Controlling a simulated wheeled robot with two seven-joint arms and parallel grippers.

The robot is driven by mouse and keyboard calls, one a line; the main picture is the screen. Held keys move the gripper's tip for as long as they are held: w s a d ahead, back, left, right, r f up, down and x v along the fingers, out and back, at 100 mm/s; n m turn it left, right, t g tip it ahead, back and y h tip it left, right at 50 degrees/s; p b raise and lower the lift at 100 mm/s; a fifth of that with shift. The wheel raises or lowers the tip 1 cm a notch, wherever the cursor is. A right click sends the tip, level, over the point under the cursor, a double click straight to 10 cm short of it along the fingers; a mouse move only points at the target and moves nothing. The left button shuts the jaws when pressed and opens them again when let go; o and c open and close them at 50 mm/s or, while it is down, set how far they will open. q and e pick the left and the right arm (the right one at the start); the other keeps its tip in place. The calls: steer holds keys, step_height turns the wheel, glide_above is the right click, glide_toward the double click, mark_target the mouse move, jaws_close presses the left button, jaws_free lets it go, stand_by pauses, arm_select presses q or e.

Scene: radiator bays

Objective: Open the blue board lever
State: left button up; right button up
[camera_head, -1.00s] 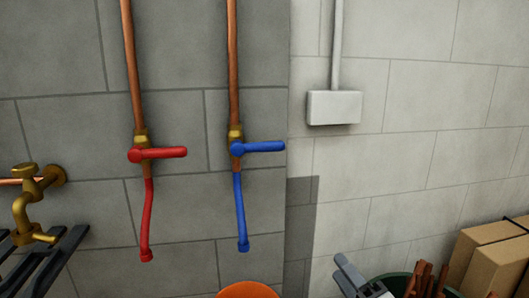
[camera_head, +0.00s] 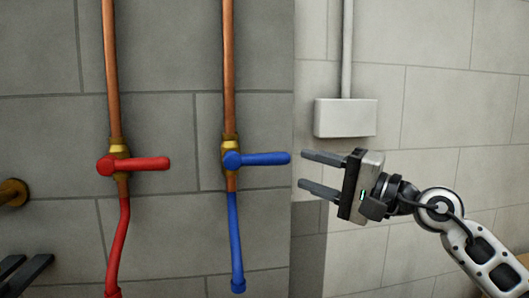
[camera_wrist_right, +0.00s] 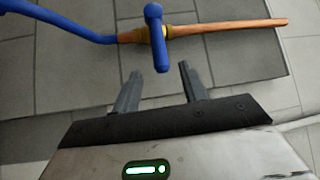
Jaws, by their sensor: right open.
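The blue lever (camera_head: 262,159) sits on a brass valve on the right copper pipe and points right, across the pipe. A blue hose (camera_head: 236,240) hangs below it. My right gripper (camera_head: 303,171) is open and empty, just right of the lever's free end. Its upper finger is about level with the lever tip, and its lower finger is below. In the right wrist view the blue lever (camera_wrist_right: 155,38) points toward the gap between the open fingers (camera_wrist_right: 158,85), with its tip a little ahead of them.
A red lever (camera_head: 137,164) on the left copper pipe also points right, with a red hose (camera_head: 118,245) below. A white wall box (camera_head: 346,118) with a conduit is above my right gripper.

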mark_target(265, 156)
steer(key=p+x, duration=0.2)
steer(key=x, duration=0.8)
steer(key=shift+w+a+r, duration=0.1)
steer(key=shift+w+a, duration=0.1)
steer(key=shift+a, duration=0.1)
jaws_close()
